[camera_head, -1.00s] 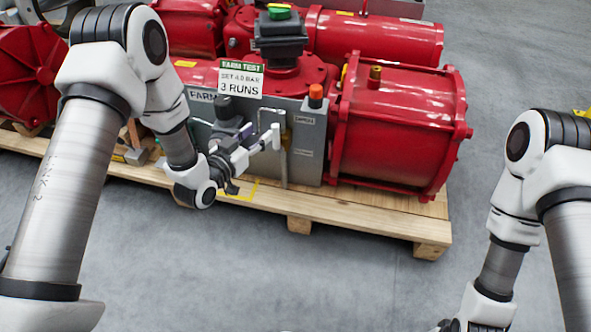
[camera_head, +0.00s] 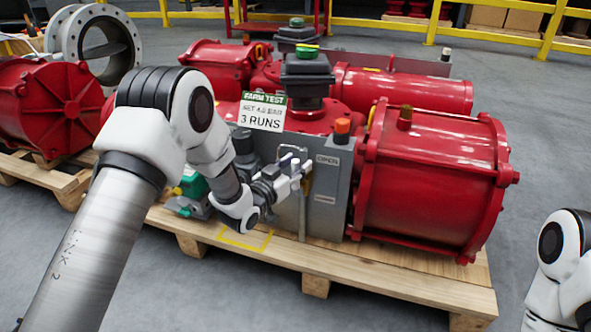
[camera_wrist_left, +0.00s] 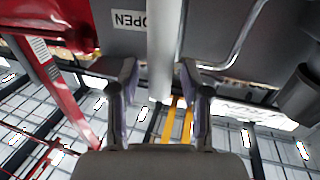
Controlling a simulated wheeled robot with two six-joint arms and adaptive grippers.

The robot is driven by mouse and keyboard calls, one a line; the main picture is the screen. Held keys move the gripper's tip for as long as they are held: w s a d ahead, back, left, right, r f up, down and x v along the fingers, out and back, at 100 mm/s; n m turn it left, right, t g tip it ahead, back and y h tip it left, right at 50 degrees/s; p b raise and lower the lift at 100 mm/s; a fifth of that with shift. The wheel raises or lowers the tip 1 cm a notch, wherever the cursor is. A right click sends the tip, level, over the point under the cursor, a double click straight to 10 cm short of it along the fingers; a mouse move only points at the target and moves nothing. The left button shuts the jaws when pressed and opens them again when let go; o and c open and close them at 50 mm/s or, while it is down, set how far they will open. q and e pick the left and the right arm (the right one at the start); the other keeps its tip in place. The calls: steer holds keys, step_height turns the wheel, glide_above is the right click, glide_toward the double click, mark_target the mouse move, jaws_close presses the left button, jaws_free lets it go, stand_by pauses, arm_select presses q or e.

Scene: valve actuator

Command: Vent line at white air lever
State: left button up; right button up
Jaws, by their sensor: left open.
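My left gripper (camera_head: 296,172) is at the front of the grey control panel (camera_head: 328,205) on the red valve actuator. It is open, and in the left wrist view its two fingers (camera_wrist_left: 157,78) are spread with a gap between them. A pale upright bar (camera_wrist_left: 163,45) shows in that gap, beside a label reading OPEN (camera_wrist_left: 129,20). I cannot tell whether this bar is the white air lever or a pipe. No white lever shows clearly in the head view, where the gripper covers part of the panel. My right gripper is out of view.
A FARM TEST sign (camera_head: 263,111) rises behind my left arm. A large red cylinder (camera_head: 435,185) is right of the panel. The wooden pallet (camera_head: 375,284) carries the actuator, with clear floor in front.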

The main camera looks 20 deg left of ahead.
arm_select(q)
jaws_close()
